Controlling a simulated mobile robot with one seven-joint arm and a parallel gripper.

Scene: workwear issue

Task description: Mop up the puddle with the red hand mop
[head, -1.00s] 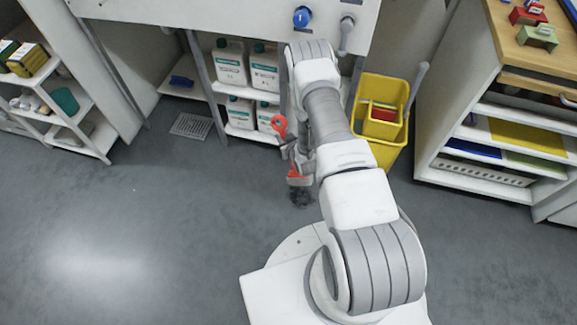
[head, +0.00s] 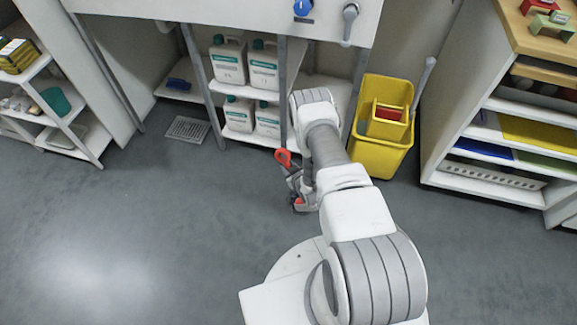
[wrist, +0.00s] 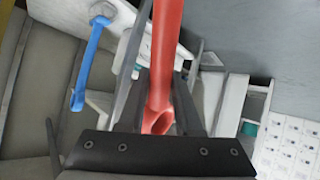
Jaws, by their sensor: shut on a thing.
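The red hand mop shows in the head view as a red looped handle end (head: 283,157) sticking up beside my gripper (head: 300,190), with a bit of red lower down. My gripper is shut on its red handle, which runs between the dark fingers in the wrist view (wrist: 164,60). The mop is held over the grey floor in front of the bench. Its head is mostly hidden by the gripper and arm, so contact with the floor cannot be told. A bright sheen lies on the floor (head: 95,275) at lower left; whether it is the puddle or reflected light is unclear.
A yellow mop bucket (head: 371,153) stands right of my arm. White jugs (head: 263,66) fill the shelves under the bench. A floor grate (head: 187,130) lies at left. Shelving units (head: 490,183) stand at both sides. The left and front floor is clear.

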